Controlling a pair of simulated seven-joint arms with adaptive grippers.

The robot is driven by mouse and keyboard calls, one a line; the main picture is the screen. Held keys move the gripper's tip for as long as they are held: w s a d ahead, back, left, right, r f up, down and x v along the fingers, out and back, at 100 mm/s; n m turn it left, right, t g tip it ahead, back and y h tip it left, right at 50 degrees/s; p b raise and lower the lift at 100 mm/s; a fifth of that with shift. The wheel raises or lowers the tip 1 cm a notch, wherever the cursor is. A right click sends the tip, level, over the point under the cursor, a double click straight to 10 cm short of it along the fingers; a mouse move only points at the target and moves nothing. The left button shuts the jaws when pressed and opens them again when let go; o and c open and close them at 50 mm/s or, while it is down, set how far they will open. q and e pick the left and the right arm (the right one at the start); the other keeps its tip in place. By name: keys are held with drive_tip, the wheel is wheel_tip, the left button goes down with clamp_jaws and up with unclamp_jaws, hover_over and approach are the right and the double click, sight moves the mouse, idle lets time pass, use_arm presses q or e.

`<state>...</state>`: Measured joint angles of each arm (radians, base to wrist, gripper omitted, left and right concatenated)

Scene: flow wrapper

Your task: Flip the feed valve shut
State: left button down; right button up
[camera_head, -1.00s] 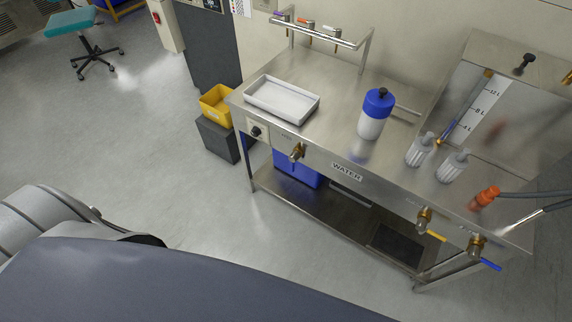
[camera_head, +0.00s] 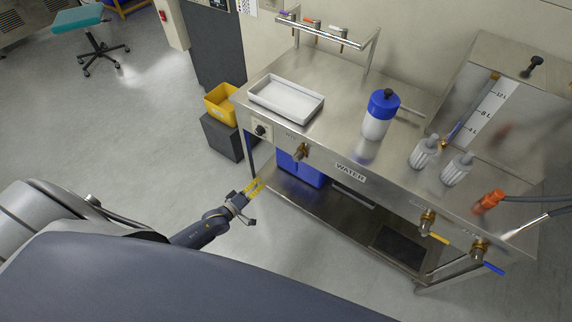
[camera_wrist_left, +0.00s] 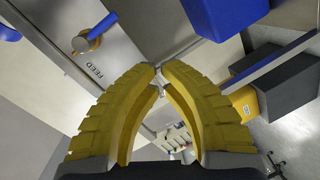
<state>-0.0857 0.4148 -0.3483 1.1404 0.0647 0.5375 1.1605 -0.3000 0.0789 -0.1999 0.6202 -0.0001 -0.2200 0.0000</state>
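The feed valve (camera_head: 301,152) is a brass fitting on the front panel of the steel bench, below the white tray. In the left wrist view it shows at upper left as a brass valve (camera_wrist_left: 84,43) with a blue lever (camera_wrist_left: 103,25), beside the FEED label (camera_wrist_left: 94,72). The lever is hard to make out in the head view. My left gripper (camera_head: 254,187) has yellow fingers, apart with a narrow gap, empty. It is to the lower left of the valve, not touching it. The fingers (camera_wrist_left: 160,72) also show in the wrist view. My right gripper is out of view.
The bench (camera_head: 335,135) carries a white tray (camera_head: 287,98) and a blue-capped bottle (camera_head: 379,115). A blue bin (camera_head: 301,170) is below. Two more valves, with yellow (camera_head: 438,238) and blue (camera_head: 493,268) levers, are at right. A yellow bin (camera_head: 222,105) stands left. Floor between is clear.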

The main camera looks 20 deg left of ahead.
use_arm(q)
drive_tip(key=shift+w+d+r+n+t+h, duration=0.15)
drive_tip(key=shift+r+n+t, duration=0.1)
drive_tip(key=shift+r+n, duration=0.55)
drive_tip(key=shift+w+d+r+n+t+h, duration=0.1)
drive_tip(key=shift+d+r+n+t, duration=0.15)
drive_tip(key=shift+r+n, duration=0.6)
drive_tip(key=shift+w+d+r+n+t+h, duration=0.1)
drive_tip(key=shift+r+n+t, duration=0.2)
drive_tip(key=shift+r+n, duration=0.5)
drive_tip(key=shift+f, duration=0.25)
drive_tip(key=w+d, duration=0.6)
drive_tip(key=w, duration=0.3)
drive_tip(key=shift+w+d, duration=0.3)
drive_tip(key=shift+s+n, duration=0.1)
drive_tip(key=shift+n, duration=0.25)
